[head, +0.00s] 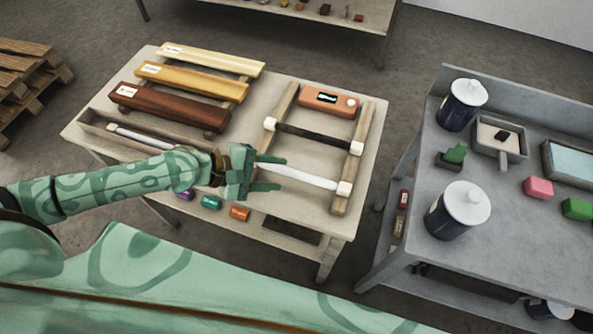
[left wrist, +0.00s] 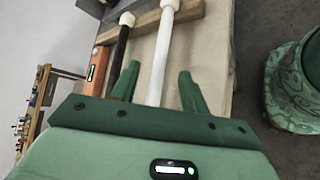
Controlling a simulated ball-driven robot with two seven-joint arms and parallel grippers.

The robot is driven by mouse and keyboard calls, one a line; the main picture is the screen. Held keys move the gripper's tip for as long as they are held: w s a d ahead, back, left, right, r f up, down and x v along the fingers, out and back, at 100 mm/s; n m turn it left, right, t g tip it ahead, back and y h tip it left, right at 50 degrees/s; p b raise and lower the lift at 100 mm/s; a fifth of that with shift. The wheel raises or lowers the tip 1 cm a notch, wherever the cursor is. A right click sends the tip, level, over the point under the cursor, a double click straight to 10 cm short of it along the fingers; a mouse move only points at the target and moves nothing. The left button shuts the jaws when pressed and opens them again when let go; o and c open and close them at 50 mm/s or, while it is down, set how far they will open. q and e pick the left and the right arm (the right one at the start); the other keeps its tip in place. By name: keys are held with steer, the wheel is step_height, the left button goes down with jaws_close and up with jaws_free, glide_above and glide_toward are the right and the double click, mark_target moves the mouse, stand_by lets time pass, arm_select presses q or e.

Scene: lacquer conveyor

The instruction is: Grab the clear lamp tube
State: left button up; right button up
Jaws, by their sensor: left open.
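A pale whitish tube (head: 310,178) with white end caps lies across two wooden rails (head: 365,125) on the table; it looks more white than clear. It also shows in the left wrist view (left wrist: 160,55). A dark tube (head: 312,137) lies parallel behind it on the same rails. Another pale tube (head: 140,135) lies in a long trough at the table's left. My left gripper (head: 275,174) is open over the near pale tube, and in the left wrist view its fingers (left wrist: 159,72) stand on either side of it. Contact cannot be told. My right gripper is out of view.
Brown, amber and cream bars (head: 172,107) lie at the table's back left. Small coloured blocks (head: 211,202) line the near edge. A grey bench (head: 500,240) with lidded jars stands right, across a gap.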

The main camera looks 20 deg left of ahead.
mark_target(294, 175)
arm_select(q)
steer(key=x, duration=0.5)
steer(key=shift+w+f+b, duration=0.1)
steer(key=shift+f+b, duration=0.1)
steer(key=shift+b, duration=0.15)
jaws_close()
